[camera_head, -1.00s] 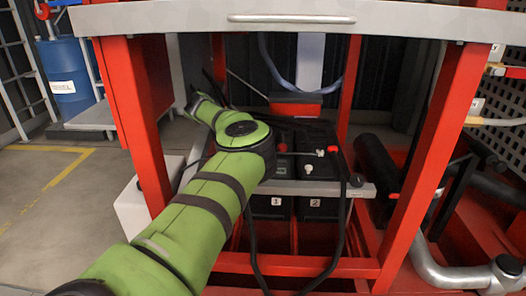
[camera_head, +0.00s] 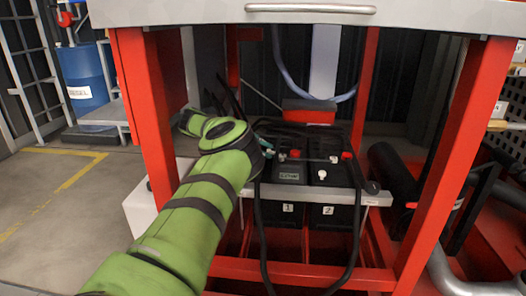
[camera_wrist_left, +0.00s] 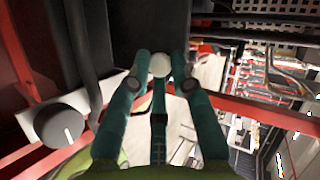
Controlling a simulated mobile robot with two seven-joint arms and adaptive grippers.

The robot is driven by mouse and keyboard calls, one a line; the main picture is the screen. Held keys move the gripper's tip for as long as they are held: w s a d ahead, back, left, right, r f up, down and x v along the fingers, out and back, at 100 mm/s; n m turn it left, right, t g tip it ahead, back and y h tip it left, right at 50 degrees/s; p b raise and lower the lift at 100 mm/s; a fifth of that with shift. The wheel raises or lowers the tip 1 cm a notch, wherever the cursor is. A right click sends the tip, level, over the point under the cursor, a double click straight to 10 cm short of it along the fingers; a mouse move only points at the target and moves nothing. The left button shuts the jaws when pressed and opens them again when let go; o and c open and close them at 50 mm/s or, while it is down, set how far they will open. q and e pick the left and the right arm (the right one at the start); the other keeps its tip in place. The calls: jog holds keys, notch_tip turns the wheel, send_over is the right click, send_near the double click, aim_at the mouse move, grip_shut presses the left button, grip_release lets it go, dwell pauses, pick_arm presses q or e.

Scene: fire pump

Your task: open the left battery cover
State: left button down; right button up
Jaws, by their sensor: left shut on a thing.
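Two black batteries sit side by side on the red frame: the left battery (camera_head: 288,214), marked 1, and the right battery (camera_head: 328,215), marked 2. The left battery's top shows a label and a red cap (camera_head: 295,153). My left gripper (camera_head: 268,147) is at the left battery's top left edge, mostly hidden behind my green arm. In the left wrist view my left gripper's teal fingers (camera_wrist_left: 160,72) are shut around a white round knob (camera_wrist_left: 159,64) beside a dark surface. I cannot tell which part this knob belongs to. My right gripper is not in view.
A grey bar (camera_head: 377,200) with a round dark knob (camera_head: 372,187) crosses the batteries' front. A black cable (camera_head: 260,225) hangs in front. Red posts (camera_head: 148,125) and a grey top (camera_head: 420,20) frame the space. A blue barrel (camera_head: 82,75) stands left.

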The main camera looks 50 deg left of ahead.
pick_arm(q)
jog(key=shift+a, duration=0.1)
jog(key=c, duration=1.1)
grip_release()
notch_tip(320, 180, up, 10)
